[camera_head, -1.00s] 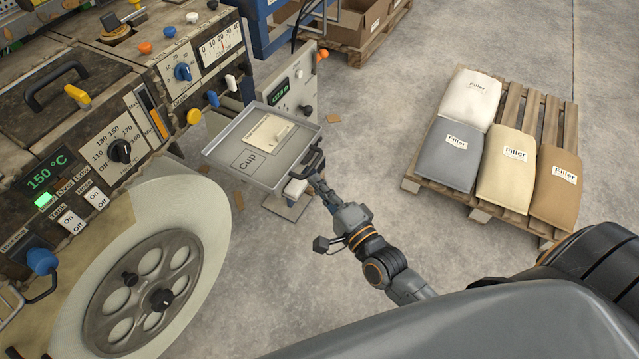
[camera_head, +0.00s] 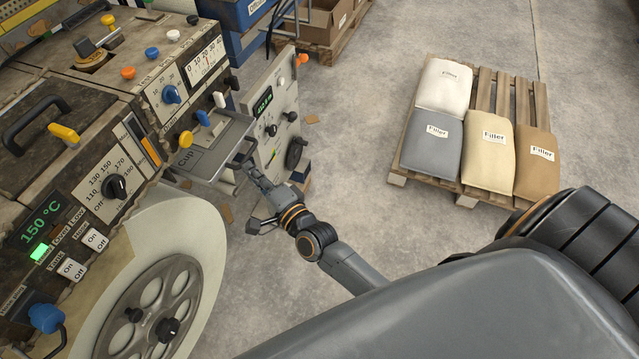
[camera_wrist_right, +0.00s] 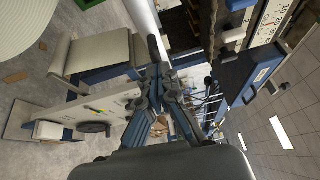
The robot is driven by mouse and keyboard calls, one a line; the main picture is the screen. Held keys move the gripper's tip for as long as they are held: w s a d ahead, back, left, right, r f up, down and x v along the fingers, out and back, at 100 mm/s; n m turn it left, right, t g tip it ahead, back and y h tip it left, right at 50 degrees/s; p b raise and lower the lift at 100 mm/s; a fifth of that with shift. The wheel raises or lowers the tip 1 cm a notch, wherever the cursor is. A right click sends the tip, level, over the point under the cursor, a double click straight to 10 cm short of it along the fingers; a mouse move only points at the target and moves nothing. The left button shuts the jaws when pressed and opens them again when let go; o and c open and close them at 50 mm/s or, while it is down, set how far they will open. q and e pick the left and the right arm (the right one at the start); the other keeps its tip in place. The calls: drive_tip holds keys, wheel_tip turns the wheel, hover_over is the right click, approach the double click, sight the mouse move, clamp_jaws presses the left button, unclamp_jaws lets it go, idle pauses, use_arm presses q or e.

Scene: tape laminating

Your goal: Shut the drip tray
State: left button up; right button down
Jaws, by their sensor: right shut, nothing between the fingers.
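The drip tray (camera_head: 213,153) is a shallow grey metal tray on the right side of the machine, below the knobs. Its outer part sticks out from the machine, and the rest is hidden inside. A label reading "Cup" shows at the inner end. A dark handle (camera_head: 243,152) is on its outer front edge. My right gripper (camera_head: 248,167) is shut and empty at the handle's outer side; I cannot tell whether it touches. In the right wrist view the shut fingers (camera_wrist_right: 158,70) show in the middle. My left gripper is not in view.
The machine (camera_head: 115,130) with knobs and switches fills the left side, with a large paper roll (camera_head: 205,235) below. A grey control panel with a handwheel (camera_head: 295,152) stands just beyond the tray. A pallet with filler bags (camera_head: 435,140) is at the right.

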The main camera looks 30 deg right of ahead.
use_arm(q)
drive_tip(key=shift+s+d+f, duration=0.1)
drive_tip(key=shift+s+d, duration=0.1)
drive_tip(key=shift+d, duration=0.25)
use_arm(e)
drive_tip(key=shift+w+a, duration=0.75)
drive_tip(key=shift+w, duration=0.2)
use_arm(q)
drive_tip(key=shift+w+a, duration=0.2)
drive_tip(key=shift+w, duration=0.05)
use_arm(e)
drive_tip(key=shift+r, duration=0.1)
